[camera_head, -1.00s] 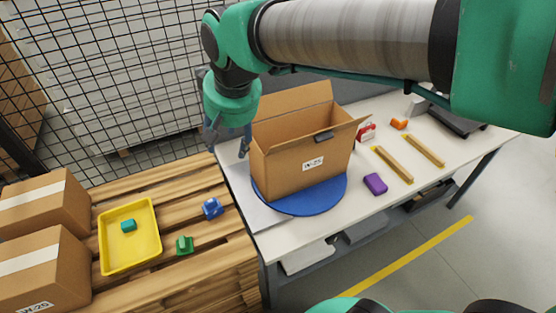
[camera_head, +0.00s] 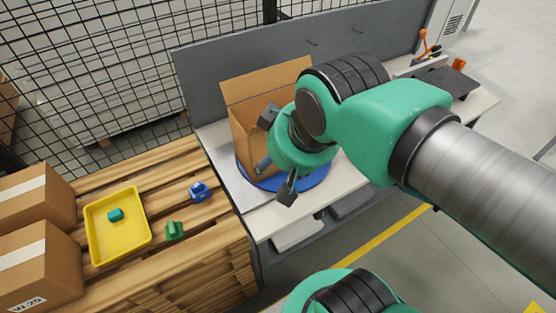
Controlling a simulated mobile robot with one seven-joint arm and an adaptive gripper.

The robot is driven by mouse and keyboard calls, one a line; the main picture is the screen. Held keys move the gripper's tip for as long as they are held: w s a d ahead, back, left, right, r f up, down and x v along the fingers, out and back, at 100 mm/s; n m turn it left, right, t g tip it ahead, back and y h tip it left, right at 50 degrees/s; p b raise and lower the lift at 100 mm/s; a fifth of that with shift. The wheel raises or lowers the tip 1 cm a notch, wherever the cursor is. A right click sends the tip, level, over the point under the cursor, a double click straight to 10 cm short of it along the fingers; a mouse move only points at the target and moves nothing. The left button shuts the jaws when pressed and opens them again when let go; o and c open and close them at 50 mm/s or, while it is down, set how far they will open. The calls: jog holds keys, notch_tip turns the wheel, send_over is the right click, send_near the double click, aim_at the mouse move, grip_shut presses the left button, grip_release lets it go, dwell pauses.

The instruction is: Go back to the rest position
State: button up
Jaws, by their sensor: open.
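My gripper (camera_head: 274,178) is in front of the open cardboard box (camera_head: 242,135), with its fingers spread apart and nothing visible between them. The box stands on a blue round turntable (camera_head: 314,181) on the white table (camera_head: 263,223), with flaps up at the back. My wrist and forearm hide the box's right part and much of the table's middle. Whether the gripper touches the box cannot be told.
Left of the table is a wooden pallet (camera_head: 205,251) with a yellow tray (camera_head: 120,250) holding a teal block (camera_head: 115,215), a blue piece (camera_head: 199,191), a green piece (camera_head: 174,230) and cardboard boxes (camera_head: 38,255). A grey panel (camera_head: 200,75) and mesh fence (camera_head: 80,80) stand behind.

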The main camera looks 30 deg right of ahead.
notch_tip(320, 180, down, 4)
jog(key=b, duration=0.4)
dwell(0.3)
